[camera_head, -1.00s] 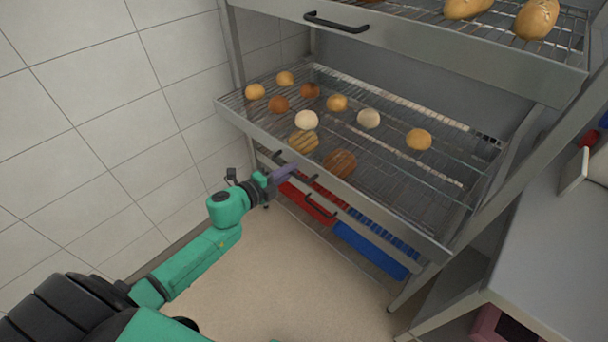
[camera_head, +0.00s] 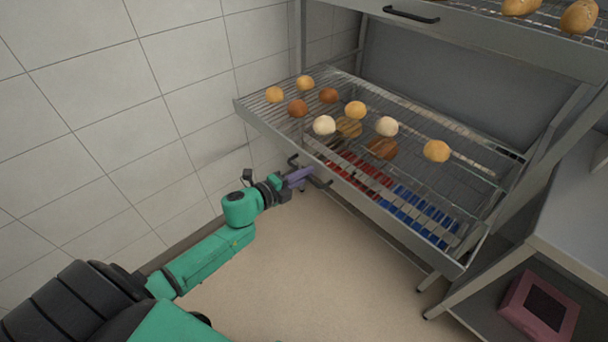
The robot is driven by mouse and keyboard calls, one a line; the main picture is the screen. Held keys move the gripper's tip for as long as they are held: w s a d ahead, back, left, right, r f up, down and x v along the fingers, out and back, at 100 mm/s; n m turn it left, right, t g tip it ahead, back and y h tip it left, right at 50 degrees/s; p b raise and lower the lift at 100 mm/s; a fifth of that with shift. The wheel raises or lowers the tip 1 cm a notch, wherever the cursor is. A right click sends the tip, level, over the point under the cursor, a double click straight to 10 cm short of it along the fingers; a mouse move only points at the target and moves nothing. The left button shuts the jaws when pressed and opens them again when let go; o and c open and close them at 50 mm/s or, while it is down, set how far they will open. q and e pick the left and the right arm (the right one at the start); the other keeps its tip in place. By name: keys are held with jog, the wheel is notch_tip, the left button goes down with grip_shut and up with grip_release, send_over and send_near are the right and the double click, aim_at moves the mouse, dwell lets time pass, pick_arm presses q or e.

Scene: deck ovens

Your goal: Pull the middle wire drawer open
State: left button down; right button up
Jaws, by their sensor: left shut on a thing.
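The middle wire drawer (camera_head: 268,131) is a wire basket with a grey metal front, and it stands out from the rack. Several rolls and loaves lie on its wires, such as a white bun (camera_head: 324,125) and a brown loaf (camera_head: 382,148). Its dark bar handle (camera_head: 322,184) is on the front, partly hidden by my gripper. My left gripper (camera_head: 300,176) comes in from the left, with purple fingers shut on the handle. My right gripper is not in view.
An upper drawer (camera_head: 500,42) with a black handle (camera_head: 411,15) and bread is above. Red trays (camera_head: 358,172) and blue trays (camera_head: 418,212) show below through the wires. A tiled wall (camera_head: 100,110) is at left. A grey table (camera_head: 578,205) is at right. The floor in front is clear.

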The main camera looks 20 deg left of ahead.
pick_arm(q)
jog(key=shift+s, duration=0.15)
jog(key=c, duration=0.9)
grip_release()
jog(key=v, duration=1.4)
jog(key=shift+s+a+b, duration=0.15)
jog(key=shift+s+b, duration=0.05)
jog(key=shift+b, duration=0.1)
